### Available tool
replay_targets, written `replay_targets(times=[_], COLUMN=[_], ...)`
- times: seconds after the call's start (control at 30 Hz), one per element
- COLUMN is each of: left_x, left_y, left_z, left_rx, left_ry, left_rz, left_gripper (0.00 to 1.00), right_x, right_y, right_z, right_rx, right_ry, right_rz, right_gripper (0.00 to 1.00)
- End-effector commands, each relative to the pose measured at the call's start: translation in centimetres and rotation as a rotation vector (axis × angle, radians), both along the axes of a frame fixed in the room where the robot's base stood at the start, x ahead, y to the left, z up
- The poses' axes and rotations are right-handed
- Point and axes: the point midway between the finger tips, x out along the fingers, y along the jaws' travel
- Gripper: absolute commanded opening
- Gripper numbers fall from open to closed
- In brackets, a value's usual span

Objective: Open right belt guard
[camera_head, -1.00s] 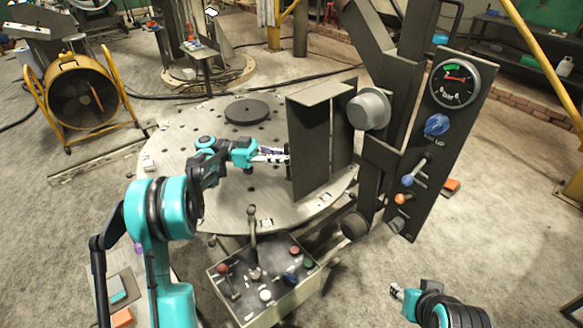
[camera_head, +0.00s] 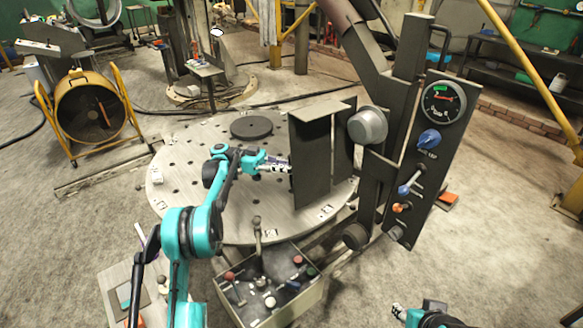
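The belt guard appears to be the dark upright sheet-metal cover (camera_head: 311,160) with a folded top flange, at the right side of the round perforated table. A narrower dark panel (camera_head: 343,140) stands just right of it, with a gap between them. My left gripper (camera_head: 288,165) is at the left edge of the cover, its tips close to or touching it. Whether its fingers are apart or closed is too small to tell. My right gripper (camera_head: 398,311) is low at the bottom edge, away from the guard, partly cut off by the frame.
A control panel (camera_head: 428,150) with a gauge, blue knob and levers stands right of the guard. A control box (camera_head: 268,290) with a lever and buttons sits in front of the round table (camera_head: 175,195). A yellow fan (camera_head: 90,110) stands at left.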

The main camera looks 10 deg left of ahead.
Motion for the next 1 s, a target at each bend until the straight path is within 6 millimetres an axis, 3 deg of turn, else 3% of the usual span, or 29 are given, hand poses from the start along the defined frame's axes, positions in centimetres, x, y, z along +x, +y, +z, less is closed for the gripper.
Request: replay_targets(times=[0.03,0.13,0.17,0.43,0.57,1.0], left_x=[-0.1,-0.1,-0.1,0.0,0.0,0.0], left_y=[0.1,0.1,0.1,0.0,0.0,0.1], left_z=[0.0,0.0,0.0,0.0,1.0,9.4], left_rx=[-0.001,-0.001,0.0,0.001,0.001,-0.005], left_ry=[0.0,0.0,0.0,0.001,0.001,0.002], left_rz=[-0.001,-0.001,-0.001,0.0,0.0,0.005], left_gripper=[0.0,0.28,0.31,0.31,0.31,0.31], right_x=[0.0,0.0,0.0,0.0,0.0,0.0], right_y=[0.0,0.0,0.0,0.0,0.0,0.0], right_z=[0.0,0.0,0.0,0.0,0.0,0.1], right_rx=[0.0,0.0,0.0,0.0,0.0,0.0], right_ry=[0.0,0.0,0.0,0.0,0.0,0.0], right_rz=[0.0,0.0,0.0,0.0,0.0,0.0], right_gripper=[0.4,0.4,0.4,0.4,0.4,0.4])
